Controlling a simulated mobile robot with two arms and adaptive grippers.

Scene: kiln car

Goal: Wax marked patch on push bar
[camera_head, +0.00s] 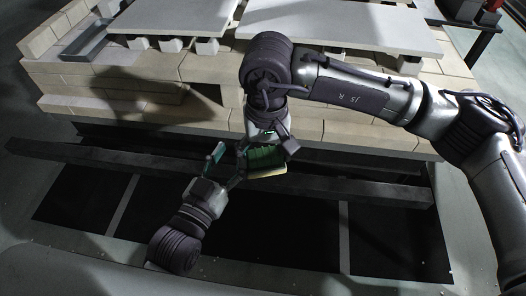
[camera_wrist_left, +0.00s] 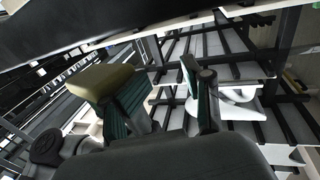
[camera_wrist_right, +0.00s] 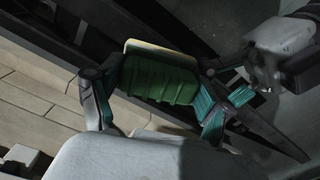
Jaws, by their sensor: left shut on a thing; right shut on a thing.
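The dark push bar (camera_head: 345,190) runs along the front of the kiln car. My right gripper (camera_head: 262,150) is shut on a green ridged block with a pale yellow face, the wax applicator (camera_head: 266,160). It shows between the right fingers in the right wrist view (camera_wrist_right: 160,75). The block is over the bar; I cannot tell whether they touch. My left gripper (camera_head: 227,163) is just left of the block, its fingertips close to the right gripper. What it holds is not clear. An olive block end (camera_wrist_left: 105,82) shows by its finger in the left wrist view. I see no marked patch.
The kiln car's pale brick deck (camera_head: 150,95) with grey slabs (camera_head: 340,25) stands behind the bar. A metal channel (camera_head: 88,40) lies on the bricks at the left. Dark floor pits lie below the bar. The two grippers are crowded close together.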

